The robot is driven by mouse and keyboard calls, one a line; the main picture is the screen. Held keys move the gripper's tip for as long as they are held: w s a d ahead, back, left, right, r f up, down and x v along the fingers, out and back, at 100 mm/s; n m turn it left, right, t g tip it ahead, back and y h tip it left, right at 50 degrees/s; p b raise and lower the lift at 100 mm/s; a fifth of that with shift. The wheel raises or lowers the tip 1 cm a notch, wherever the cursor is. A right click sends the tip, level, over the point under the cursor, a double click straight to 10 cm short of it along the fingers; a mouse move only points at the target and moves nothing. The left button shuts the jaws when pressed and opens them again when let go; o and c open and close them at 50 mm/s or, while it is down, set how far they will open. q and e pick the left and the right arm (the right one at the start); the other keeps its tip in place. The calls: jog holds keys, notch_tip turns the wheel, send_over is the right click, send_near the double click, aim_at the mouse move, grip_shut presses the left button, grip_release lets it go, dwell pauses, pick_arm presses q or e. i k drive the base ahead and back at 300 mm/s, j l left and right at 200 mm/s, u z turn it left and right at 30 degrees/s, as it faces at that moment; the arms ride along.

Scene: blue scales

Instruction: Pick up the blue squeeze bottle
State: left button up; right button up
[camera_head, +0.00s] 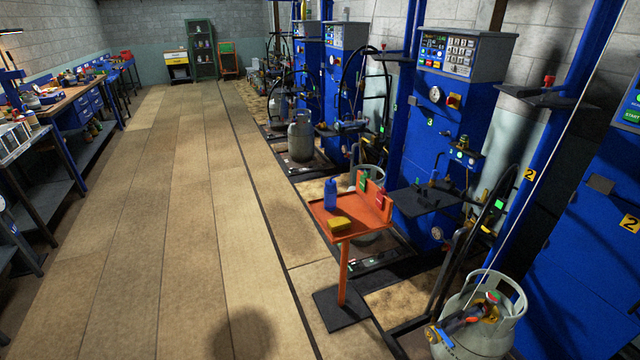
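The blue squeeze bottle (330,195) stands upright on the orange tray of a small stand (362,233), near the tray's left back corner. A yellow sponge-like block (339,223) lies in front of it on the same tray. A green item (363,181) and a red item (380,198) are at the tray's raised back edge. Neither of my grippers shows in the head view, so nothing is seen touching the bottle.
The stand's dark base (341,309) rests on the floor beside blue scale machines (440,130). A grey gas cylinder (480,320) stands at the lower right. Workbenches (70,100) line the left wall. The wooden floor (180,220) between is clear.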

aim_at(330, 195)
jog(key=i+l, duration=0.25)
jog(key=i, duration=0.3)
jog(key=i+l, duration=0.3)
jog(key=i, duration=0.2)
jog(key=i+l+u, duration=0.1)
jog(key=i+l, duration=0.15)
jog(key=i, duration=0.3)
